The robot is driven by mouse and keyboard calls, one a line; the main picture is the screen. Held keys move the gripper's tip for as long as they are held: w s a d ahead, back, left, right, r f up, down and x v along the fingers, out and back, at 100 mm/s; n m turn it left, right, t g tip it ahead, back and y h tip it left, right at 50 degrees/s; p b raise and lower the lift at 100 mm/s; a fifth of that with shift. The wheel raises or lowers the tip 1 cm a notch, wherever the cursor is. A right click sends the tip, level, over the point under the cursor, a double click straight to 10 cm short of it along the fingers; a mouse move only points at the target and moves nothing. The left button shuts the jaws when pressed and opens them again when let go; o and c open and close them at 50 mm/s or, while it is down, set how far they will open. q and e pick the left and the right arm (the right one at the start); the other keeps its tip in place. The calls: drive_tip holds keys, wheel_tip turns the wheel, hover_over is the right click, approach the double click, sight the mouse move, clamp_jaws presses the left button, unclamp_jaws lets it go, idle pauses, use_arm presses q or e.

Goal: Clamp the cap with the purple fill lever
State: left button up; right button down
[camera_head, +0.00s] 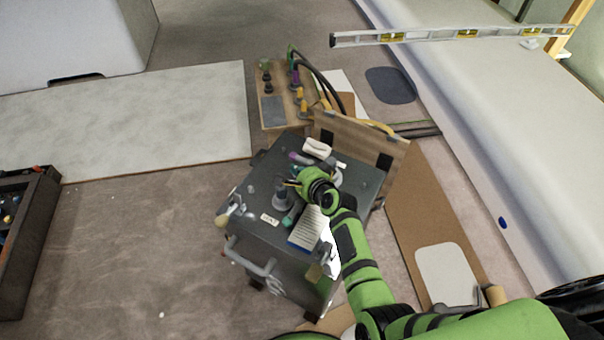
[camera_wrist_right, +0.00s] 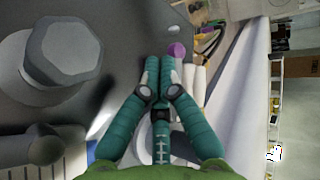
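My right gripper (camera_head: 291,183) is over the dark cart top (camera_head: 258,186). In the right wrist view its two teal fingers (camera_wrist_right: 159,68) are close together, with nothing clearly seen between them. A small purple part (camera_wrist_right: 177,50) shows just beyond the fingertips, on the right; I cannot tell whether they touch. In the head view a purple piece (camera_head: 297,158) lies at the back of the cart top, apart from the gripper. A grey faceted cap (camera_wrist_right: 66,50) stands left of the fingers in the wrist view. My left gripper is not in view.
A white bundle (camera_head: 317,148) is at the back of the cart. A wooden panel (camera_head: 375,143) stands along the right back edge. Beyond is a board with fittings and black hoses (camera_head: 318,82).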

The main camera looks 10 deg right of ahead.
drive_tip(key=shift+v, duration=1.4)
drive_tip(key=shift+d, duration=0.1)
